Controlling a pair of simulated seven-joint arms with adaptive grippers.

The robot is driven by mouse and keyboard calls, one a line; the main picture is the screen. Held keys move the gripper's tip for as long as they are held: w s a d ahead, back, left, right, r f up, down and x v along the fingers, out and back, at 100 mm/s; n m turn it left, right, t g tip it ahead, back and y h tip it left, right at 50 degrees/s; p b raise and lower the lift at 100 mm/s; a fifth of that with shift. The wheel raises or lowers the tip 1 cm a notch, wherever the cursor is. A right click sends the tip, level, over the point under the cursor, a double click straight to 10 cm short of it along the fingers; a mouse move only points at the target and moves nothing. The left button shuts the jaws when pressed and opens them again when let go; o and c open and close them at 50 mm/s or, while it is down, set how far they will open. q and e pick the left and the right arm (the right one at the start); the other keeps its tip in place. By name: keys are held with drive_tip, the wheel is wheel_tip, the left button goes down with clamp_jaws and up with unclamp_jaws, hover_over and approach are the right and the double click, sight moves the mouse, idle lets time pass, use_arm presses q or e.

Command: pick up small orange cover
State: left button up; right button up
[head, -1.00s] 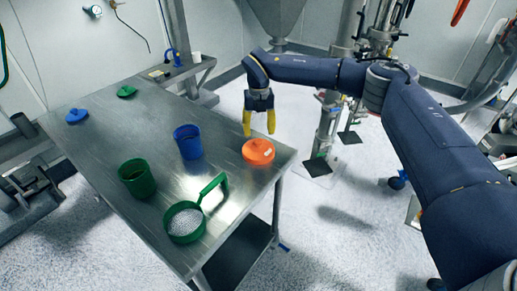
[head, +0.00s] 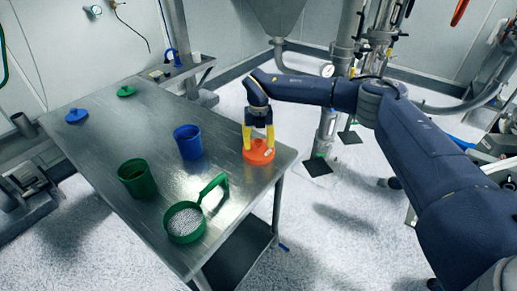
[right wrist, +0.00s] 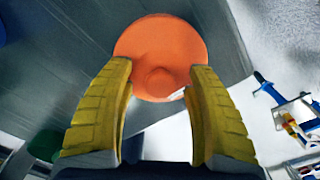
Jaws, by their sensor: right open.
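The small orange cover (head: 258,154) lies flat on the metal table near its right corner. Its round disc and central knob also show in the right wrist view (right wrist: 160,52). My right gripper (head: 258,146) is directly above the cover, with its yellow fingers pointing down at it. In the right wrist view the right gripper (right wrist: 160,80) is open, with its fingertips on either side of the knob, over the cover's near part. Contact cannot be told. My left gripper is not in view.
On the metal table (head: 130,125) stand a blue cup (head: 188,142), a green cup (head: 137,178) and a green-handled sieve (head: 185,222) with white grains. A blue lid (head: 77,115) and a green lid (head: 126,91) lie toward the back. The table's right edge is close to the cover.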

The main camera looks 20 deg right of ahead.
drive_tip(key=shift+c, duration=0.3)
clamp_jaws()
